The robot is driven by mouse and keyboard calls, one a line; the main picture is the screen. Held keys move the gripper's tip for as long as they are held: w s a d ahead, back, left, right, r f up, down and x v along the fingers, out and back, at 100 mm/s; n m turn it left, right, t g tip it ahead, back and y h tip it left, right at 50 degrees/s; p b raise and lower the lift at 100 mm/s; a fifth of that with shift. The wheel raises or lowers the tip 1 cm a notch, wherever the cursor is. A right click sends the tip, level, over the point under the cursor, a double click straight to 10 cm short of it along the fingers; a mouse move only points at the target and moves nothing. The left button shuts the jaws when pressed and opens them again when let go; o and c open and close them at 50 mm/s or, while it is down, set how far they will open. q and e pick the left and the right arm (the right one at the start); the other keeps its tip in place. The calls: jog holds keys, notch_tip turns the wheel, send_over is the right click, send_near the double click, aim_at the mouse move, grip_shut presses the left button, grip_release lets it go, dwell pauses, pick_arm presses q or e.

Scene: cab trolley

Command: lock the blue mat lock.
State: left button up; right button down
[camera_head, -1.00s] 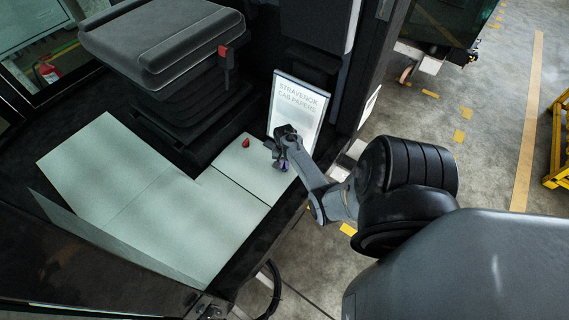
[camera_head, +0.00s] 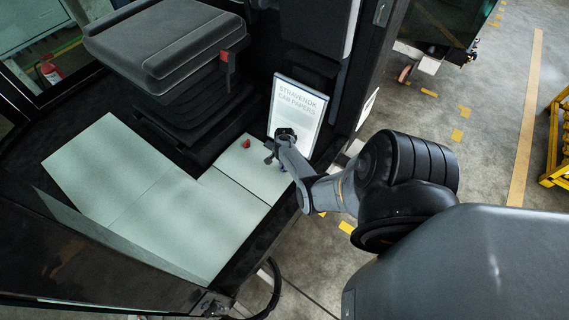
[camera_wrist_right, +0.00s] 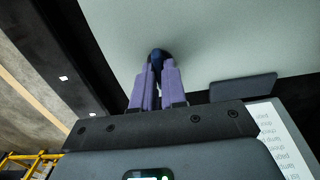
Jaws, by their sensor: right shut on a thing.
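The blue mat lock (camera_wrist_right: 157,55) shows in the right wrist view as a small dark blue knob on the pale mat (camera_wrist_right: 215,45). My right gripper (camera_wrist_right: 157,72) is shut on it, with a purple finger on either side. The fingers hide much of the knob, so its turn angle cannot be told. In the head view my right gripper (camera_head: 282,165) is low over the right-hand piece of the pale mat, in front of the cab papers, and its wrist mostly hides the lock. My left gripper is not in view.
A red knob (camera_head: 246,142) stands on the mat left of my right gripper. The cab papers board (camera_head: 298,108) stands close behind it. The dark seat (camera_head: 165,40) rises at the back left. The broad mat at left is clear.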

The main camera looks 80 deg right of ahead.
jog(key=c, duration=1.2)
grip_release()
notch_tip(320, 180, up, 11)
jog(key=p, duration=0.3)
jog(key=shift+f, duration=0.1)
